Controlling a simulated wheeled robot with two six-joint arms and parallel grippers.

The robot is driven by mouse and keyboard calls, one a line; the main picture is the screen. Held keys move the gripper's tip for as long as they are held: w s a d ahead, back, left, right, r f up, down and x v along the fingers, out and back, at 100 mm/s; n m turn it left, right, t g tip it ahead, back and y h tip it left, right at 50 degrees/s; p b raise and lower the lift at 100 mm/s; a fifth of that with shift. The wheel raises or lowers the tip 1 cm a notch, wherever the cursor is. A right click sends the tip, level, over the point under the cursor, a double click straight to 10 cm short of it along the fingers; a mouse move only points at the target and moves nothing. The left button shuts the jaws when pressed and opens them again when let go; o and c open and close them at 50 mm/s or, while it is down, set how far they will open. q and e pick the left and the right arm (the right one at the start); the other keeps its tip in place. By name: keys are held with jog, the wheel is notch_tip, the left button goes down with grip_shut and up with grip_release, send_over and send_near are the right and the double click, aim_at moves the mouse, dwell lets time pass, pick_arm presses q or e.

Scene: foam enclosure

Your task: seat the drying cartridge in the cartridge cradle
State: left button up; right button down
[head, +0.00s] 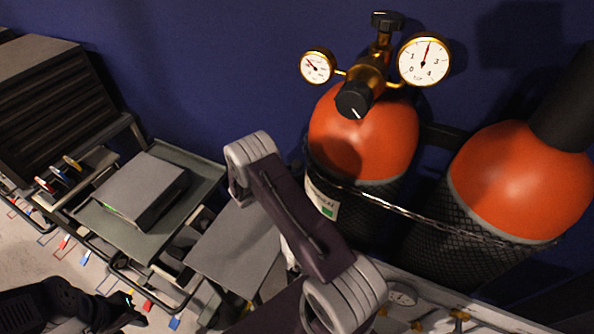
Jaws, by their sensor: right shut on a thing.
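My right arm (300,222) comes up from the bottom centre and bends at a grey joint in mid-picture. Its gripper is shut, but the jaws and what they hold are mostly hidden behind my arm. A black gripper-like part (110,311), likely of my left arm, comes in from the left edge at the bottom; its jaws cannot be made out. I cannot pick out the drying cartridge or the cartridge cradle for sure.
Two orange-topped gas cylinders (365,135) (520,185) stand at the right behind a chain (430,212). A regulator with two gauges (424,59) tops the nearer-to-centre one. A grey box (140,188) sits on a green-grey tray (205,175) at the left. A grey panel (235,250) lies beside my arm.

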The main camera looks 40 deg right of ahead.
jog(key=shift+d, duration=0.1)
jog(key=shift+f, duration=0.1)
jog(key=shift+f, duration=0.15)
jog(key=c, duration=0.9)
grip_release()
jog(key=shift+r, duration=0.3)
jog(key=b+v, duration=0.1)
jog(key=v, duration=1.1)
